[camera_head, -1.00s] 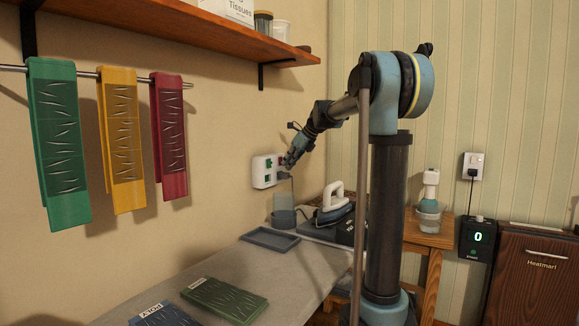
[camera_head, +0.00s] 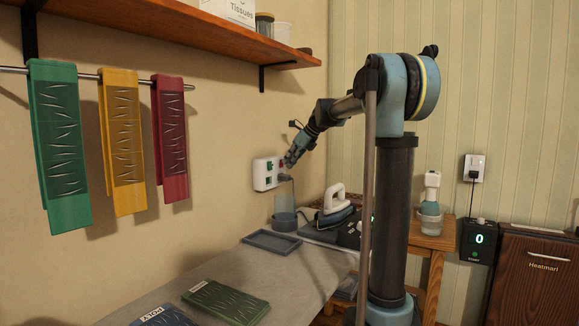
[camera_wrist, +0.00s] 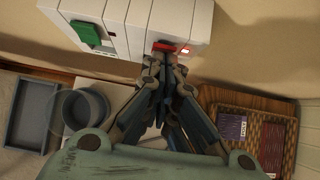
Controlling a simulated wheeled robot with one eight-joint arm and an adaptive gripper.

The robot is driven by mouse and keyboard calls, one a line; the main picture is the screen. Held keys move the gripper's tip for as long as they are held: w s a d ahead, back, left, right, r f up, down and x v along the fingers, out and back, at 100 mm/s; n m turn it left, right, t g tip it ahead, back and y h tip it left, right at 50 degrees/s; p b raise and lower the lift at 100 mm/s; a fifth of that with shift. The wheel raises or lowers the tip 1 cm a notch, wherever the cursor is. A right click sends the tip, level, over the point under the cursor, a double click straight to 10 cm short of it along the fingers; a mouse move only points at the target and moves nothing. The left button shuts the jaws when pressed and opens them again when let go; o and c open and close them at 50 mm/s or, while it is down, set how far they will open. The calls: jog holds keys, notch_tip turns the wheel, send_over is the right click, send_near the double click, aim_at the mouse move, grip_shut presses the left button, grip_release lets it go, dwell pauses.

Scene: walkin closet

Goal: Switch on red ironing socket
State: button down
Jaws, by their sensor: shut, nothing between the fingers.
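The white socket box (camera_head: 262,175) is on the left wall above the far end of the ironing surface. In the wrist view the box (camera_wrist: 120,30) has a green switch (camera_wrist: 86,33) at left and a red switch (camera_wrist: 170,46) at right. A small bright spot shows just right of the red switch. My gripper (camera_wrist: 165,70) is shut and empty, its fingertips right at the red switch and partly covering its lower side. I cannot tell whether they touch it. In the head view my gripper (camera_head: 289,162) is at the box's right side.
A clear container (camera_head: 284,214) stands just below the box. A grey tray (camera_head: 271,241) and an iron (camera_head: 335,205) are nearby. A wooden shelf (camera_head: 200,35) runs above; green, yellow and red folded cloths hang from a rail at left.

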jog(key=s+d+r, duration=0.5)
jog(key=s+d, duration=0.1)
jog(key=d, duration=0.4)
jog(key=shift+s+r, duration=0.15)
jog(key=shift+r, duration=0.1)
dwell(0.3)
